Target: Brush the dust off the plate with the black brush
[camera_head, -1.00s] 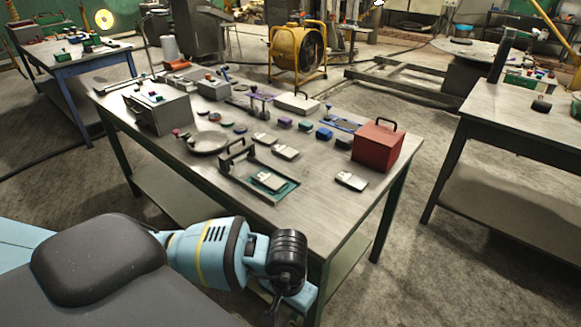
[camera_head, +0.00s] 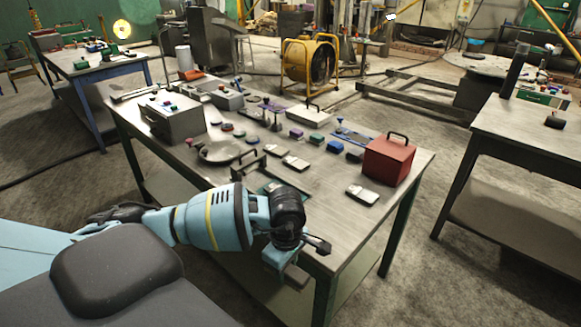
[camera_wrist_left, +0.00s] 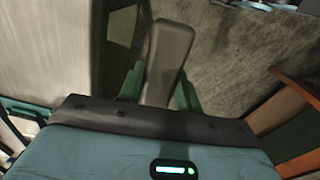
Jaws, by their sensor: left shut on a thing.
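My left gripper (camera_head: 284,266) is at the front edge of the table, its blue arm coming in from the left. The left wrist view shows its green fingers (camera_wrist_left: 160,88) closed on a long, grey, round-ended bar (camera_wrist_left: 168,50). In the head view only a dark end of this bar (camera_head: 297,279) shows below the gripper. I cannot tell whether it is the black brush. A round grey plate-like dish (camera_head: 222,152) lies on the table, left of the middle, apart from the gripper. Dust on it cannot be made out. My right gripper is not in view.
The table (camera_head: 325,208) carries a red box (camera_head: 389,161), a grey box (camera_head: 172,117), a teal tray (camera_head: 262,184) partly hidden by my arm, and several small blocks. Bare tabletop lies at the front right. Another table (camera_head: 520,120) stands at the right.

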